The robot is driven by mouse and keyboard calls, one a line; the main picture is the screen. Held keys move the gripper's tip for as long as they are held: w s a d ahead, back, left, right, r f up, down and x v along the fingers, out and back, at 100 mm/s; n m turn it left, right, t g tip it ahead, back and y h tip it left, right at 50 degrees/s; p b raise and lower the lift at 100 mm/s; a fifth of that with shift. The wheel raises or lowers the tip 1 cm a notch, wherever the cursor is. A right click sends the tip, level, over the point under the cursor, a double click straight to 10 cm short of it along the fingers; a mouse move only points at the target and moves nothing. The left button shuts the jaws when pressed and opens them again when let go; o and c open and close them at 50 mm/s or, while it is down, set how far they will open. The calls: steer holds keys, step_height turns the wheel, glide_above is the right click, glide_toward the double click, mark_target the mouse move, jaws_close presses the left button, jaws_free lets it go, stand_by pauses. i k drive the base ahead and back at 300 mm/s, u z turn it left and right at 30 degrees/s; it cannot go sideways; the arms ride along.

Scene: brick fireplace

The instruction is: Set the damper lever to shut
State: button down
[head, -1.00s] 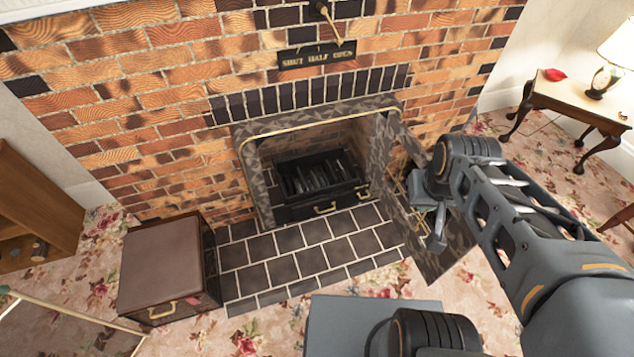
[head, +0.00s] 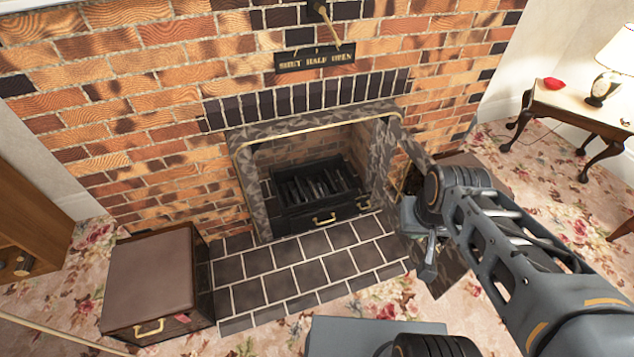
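The brass damper lever (head: 331,28) hangs from a dark pivot on the brick chimney front, at the top edge of the head view. It slants down to the right, its tip above the OPEN end of the label plate (head: 315,60). The dark plate reads SHUT, HALF, OPEN from left to right. My gripper (head: 425,262) is low at the right of the fireplace opening, well below and right of the lever and apart from it. It is partly hidden by my wrist, and its fingers cannot be made out clearly.
A patterned fireplace door (head: 440,272) stands open behind my gripper. The grate (head: 312,195) sits in the opening above a tiled hearth (head: 290,265). A brown box (head: 155,280) stands at left. A side table (head: 580,115) with a lamp is at right. The wall before the lever is clear.

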mark_target(320, 8)
steer(key=u, duration=2.05)
steer(key=i, duration=0.9)
steer(key=z, duration=1)
steer(key=i, duration=0.55)
steer(key=z, duration=0.1)
